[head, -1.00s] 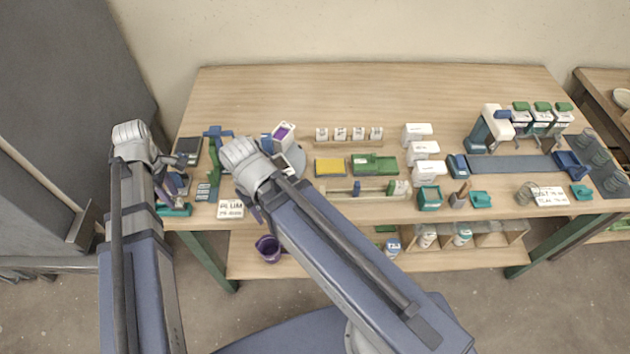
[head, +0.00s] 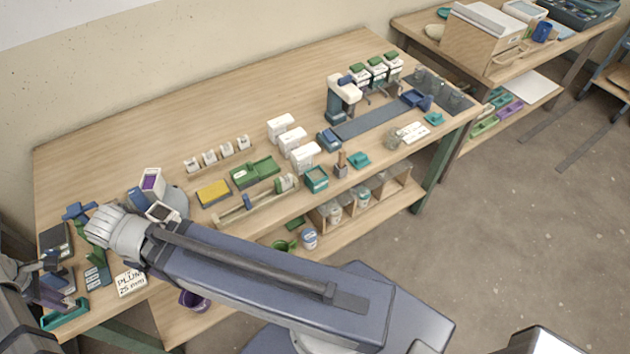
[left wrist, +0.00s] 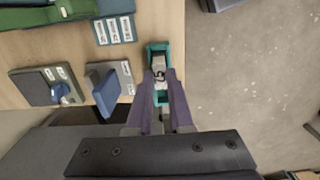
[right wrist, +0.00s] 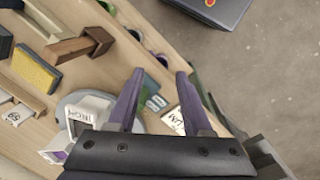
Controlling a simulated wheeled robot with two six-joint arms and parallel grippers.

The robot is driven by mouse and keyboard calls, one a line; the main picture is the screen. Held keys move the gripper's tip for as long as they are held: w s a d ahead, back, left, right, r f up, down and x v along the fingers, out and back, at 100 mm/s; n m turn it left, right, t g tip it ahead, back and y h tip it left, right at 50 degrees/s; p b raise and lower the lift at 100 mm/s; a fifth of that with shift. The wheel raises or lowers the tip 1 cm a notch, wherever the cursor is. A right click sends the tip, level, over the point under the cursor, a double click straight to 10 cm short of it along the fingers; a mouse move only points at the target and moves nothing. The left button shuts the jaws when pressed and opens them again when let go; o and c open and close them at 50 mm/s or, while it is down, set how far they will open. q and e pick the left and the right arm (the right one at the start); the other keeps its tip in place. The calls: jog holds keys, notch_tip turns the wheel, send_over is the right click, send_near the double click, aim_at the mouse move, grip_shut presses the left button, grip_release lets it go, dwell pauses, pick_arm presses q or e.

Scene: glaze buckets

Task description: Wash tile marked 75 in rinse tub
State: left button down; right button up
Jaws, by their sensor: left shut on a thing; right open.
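My left gripper (left wrist: 160,88) is shut on a small pale piece (left wrist: 158,70) with a dark mark, at a teal tray (left wrist: 154,48) by the table edge. Whether the piece has left the tray I cannot tell. In the head view the left gripper (head: 50,294) is at the lower left, beside that teal tray (head: 65,315). My right gripper (right wrist: 158,74) is open and empty above the left part of the table, near a card (head: 131,283) reading PLUM. I cannot read 75 on anything, nor tell for sure which container is the rinse tub.
A grey round stand (head: 176,204) bears white boxes near my right gripper. A yellow sponge (head: 213,192), a green tray (head: 255,172) and white boxes (head: 287,130) stand mid-table. A blue tub (head: 415,98) is at the far right. The table's back left is clear.

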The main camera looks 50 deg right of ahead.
pick_arm(q)
jog(key=shift+r, duration=0.1)
notch_tip(320, 180, up, 7)
jog(key=p, duration=0.7)
jog(key=shift+r+p, duration=0.2)
jog(key=shift+p, duration=0.1)
jog(key=shift+d+f, duration=0.1)
jog(key=shift+d, duration=0.05)
